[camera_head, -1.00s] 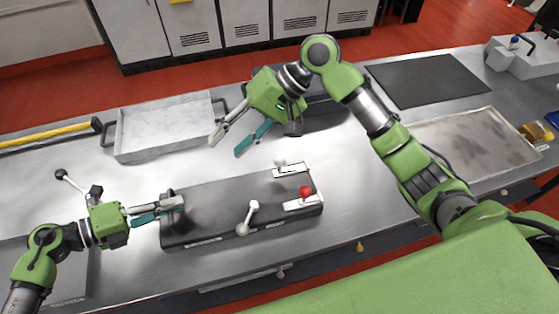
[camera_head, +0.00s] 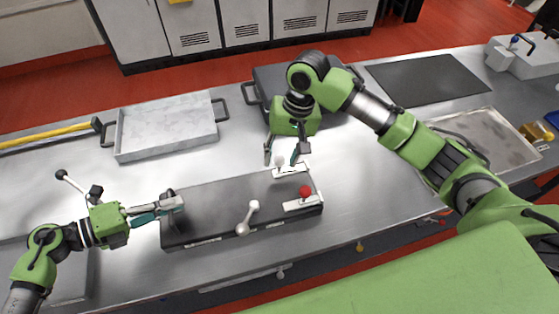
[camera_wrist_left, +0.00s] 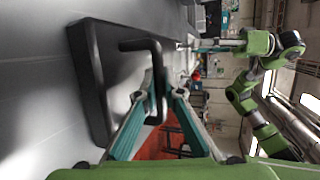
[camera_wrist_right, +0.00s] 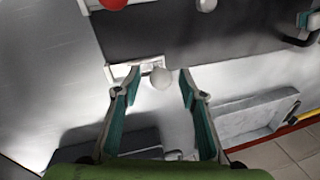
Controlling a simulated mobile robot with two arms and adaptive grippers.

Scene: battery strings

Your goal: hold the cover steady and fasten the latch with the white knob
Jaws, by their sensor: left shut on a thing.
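The cover (camera_head: 215,205) is a long dark slab lying on the steel table. My left gripper (camera_head: 168,206) is shut on the black handle at its left end; the handle (camera_wrist_left: 142,45) also shows in the left wrist view. At the cover's far right edge is a latch plate (camera_head: 292,171) with a white knob (camera_head: 280,161). My right gripper (camera_head: 281,157) is open, its fingers pointing down on either side of this knob. In the right wrist view the white knob (camera_wrist_right: 160,78) shows between the parted fingers; contact cannot be told.
A red knob (camera_head: 305,191) on another latch sits close by at the right end. A white-ended lever (camera_head: 248,217) stands at the near edge. A grey tray (camera_head: 165,135) and a dark case (camera_head: 275,78) lie behind. Table space right of the cover is clear.

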